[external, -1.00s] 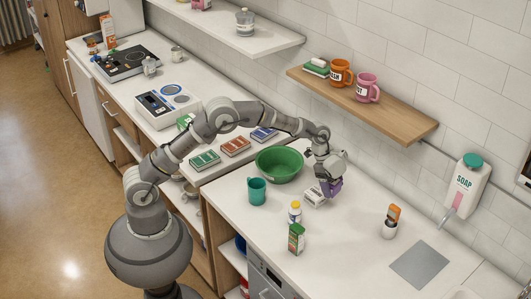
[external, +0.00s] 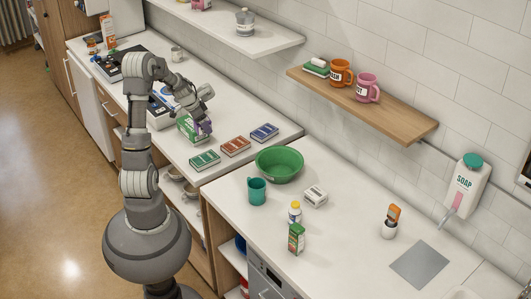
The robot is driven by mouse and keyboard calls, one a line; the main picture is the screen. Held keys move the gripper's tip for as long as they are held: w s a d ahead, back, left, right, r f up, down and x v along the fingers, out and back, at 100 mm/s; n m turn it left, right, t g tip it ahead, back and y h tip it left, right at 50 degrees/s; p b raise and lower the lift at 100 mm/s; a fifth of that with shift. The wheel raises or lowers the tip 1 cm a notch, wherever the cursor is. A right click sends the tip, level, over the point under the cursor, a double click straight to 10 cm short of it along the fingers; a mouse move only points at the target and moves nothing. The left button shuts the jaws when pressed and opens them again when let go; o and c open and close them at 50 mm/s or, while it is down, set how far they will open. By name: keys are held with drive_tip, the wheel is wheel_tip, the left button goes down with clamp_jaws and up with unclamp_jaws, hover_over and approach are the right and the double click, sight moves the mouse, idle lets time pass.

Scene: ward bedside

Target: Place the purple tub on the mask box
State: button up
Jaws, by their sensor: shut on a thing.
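My gripper (external: 204,122) is shut on the purple tub (external: 205,128) on the left counter. The tub is small in this view and partly covered by the fingers. A green and white box (external: 189,132), which looks like the mask box, is directly beside and behind the tub in the picture. The tub overlaps the box's right end. I cannot tell whether the tub touches the box or hangs just above it.
Green (external: 204,160), red (external: 236,146) and blue (external: 264,132) packs lie to the right on the same counter. A device with a blue dial (external: 160,106) stands behind my arm. The nearer counter holds a green bowl (external: 279,164), a teal cup (external: 257,191) and a small white box (external: 316,196).

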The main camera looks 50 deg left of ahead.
drive_tip(key=s+a+n+y, duration=0.1)
drive_tip(key=s+a+n, duration=0.1)
drive_tip(key=s+a, duration=0.5)
drive_tip(key=w+a, duration=0.2)
drive_tip(key=w, duration=0.1)
drive_tip(key=w+a+f, duration=0.1)
drive_tip(key=w+a, duration=0.5)
drive_tip(key=w, duration=0.1)
drive_tip(key=shift+a+f, duration=0.1)
drive_tip(key=shift+f, duration=0.25)
drive_tip(key=shift+f+b, duration=0.85)
drive_tip(key=shift+f, duration=0.85)
drive_tip(key=shift+f, duration=0.1)
drive_tip(key=shift+f, duration=0.15)
drive_tip(key=o, duration=1.2)
drive_tip(key=shift+c, duration=0.2)
